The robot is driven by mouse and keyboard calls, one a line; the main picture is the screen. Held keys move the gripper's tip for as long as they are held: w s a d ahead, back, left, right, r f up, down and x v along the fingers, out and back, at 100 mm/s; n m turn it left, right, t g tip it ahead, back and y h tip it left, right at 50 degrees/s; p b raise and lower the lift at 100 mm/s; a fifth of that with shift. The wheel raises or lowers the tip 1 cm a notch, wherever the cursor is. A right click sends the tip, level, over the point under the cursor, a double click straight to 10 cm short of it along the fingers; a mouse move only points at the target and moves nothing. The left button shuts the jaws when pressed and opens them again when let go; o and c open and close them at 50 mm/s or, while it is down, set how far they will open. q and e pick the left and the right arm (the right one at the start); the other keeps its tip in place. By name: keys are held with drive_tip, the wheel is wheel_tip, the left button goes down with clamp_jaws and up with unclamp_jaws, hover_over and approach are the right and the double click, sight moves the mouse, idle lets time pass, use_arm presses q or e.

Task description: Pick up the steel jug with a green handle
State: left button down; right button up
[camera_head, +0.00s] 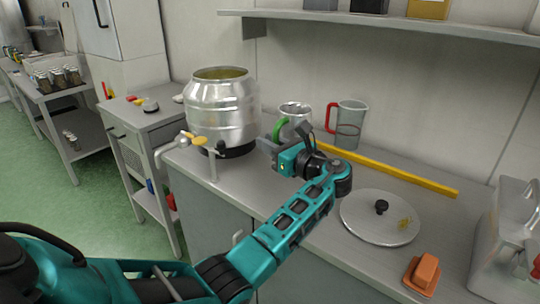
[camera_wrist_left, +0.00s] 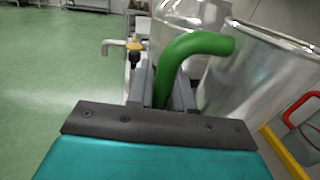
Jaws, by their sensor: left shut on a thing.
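The steel jug (camera_head: 296,110) with a green handle (camera_head: 279,130) is on or just above the steel counter, right of the large steel drum. In the left wrist view the green handle (camera_wrist_left: 190,52) rises between my gripper's fingers, and the shiny jug body (camera_wrist_left: 250,78) is just beyond and to the right. My left gripper (camera_head: 276,146) is shut on the green handle; it also shows in the left wrist view (camera_wrist_left: 160,90). The jug looks roughly upright in the head view. Its lower part is hidden behind my gripper. My right gripper is not in view.
A large steel drum (camera_head: 219,105) with a tap stands left of the jug. A clear jug with a red handle (camera_head: 347,125) stands to the right. A yellow bar (camera_head: 390,168), a round lid (camera_head: 365,222) and an orange block (camera_head: 425,269) lie on the counter (camera_head: 330,250). A shelf (camera_head: 390,20) runs above.

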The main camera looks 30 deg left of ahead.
use_arm(q)
wheel_tip(320, 180, up, 8)
idle(0.5)
